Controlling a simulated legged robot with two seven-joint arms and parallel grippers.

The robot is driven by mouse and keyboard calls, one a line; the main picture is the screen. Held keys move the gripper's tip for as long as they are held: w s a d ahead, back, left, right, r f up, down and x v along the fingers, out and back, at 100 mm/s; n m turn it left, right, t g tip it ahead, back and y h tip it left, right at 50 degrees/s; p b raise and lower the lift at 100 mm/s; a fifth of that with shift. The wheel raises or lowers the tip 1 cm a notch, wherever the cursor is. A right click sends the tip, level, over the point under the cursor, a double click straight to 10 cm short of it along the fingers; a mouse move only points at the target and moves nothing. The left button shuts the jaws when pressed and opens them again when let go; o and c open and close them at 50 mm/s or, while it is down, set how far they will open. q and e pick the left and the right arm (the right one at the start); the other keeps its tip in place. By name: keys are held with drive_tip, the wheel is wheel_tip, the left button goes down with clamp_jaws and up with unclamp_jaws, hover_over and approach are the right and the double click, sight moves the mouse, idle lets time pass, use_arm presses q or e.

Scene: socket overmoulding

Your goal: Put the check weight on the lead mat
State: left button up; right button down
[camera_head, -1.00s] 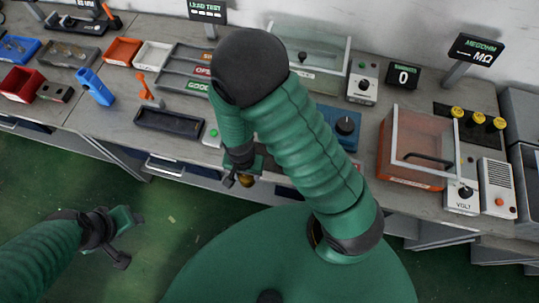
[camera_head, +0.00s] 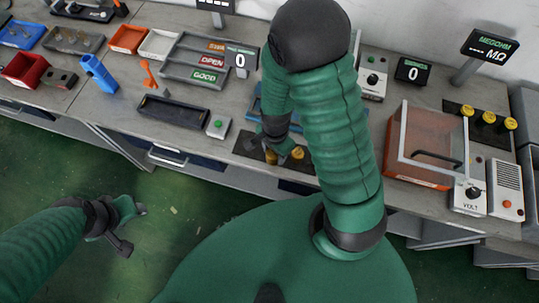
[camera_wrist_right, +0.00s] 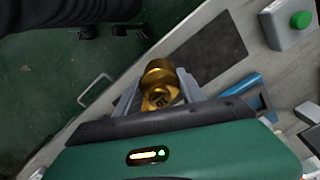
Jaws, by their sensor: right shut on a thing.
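My right gripper (camera_head: 283,152) is over the front of the bench in the head view. In the right wrist view its jaws (camera_wrist_right: 158,98) are shut on a brass check weight (camera_wrist_right: 160,78). The weight also shows in the head view (camera_head: 270,157), below the gripper. A dark flat mat (camera_wrist_right: 211,48), seemingly the lead mat, lies on the bench just beyond the weight in the wrist view. In the head view the mat (camera_head: 247,146) is partly hidden by my arm. Whether the weight touches it I cannot tell. My left gripper (camera_head: 132,228) is open and empty, away from the bench.
A box with a green button (camera_head: 217,124) stands left of the mat. A black tray (camera_head: 173,112) and labelled trays (camera_head: 200,75) lie further left. A clear-lidded box (camera_head: 425,150) stands to the right. A second yellow piece (camera_head: 297,153) shows beside the gripper.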

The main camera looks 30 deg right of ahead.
drive_tip(key=w+d, duration=0.3)
drive_tip(key=shift+w+d+f+b, duration=0.15)
drive_tip(key=shift+d+f+b, duration=0.15)
drive_tip(key=shift+b, duration=0.1)
drive_tip(key=shift+d+f+b, duration=0.1)
drive_tip(key=shift+f+b, duration=0.25)
drive_tip(key=f+b, duration=0.3)
drive_tip(key=shift+a, duration=0.2)
drive_tip(key=shift+a+r, duration=0.1)
drive_tip(key=shift+r, duration=0.15)
drive_tip(key=c, duration=0.7)
unclamp_jaws()
drive_tip(key=shift+f, duration=0.15)
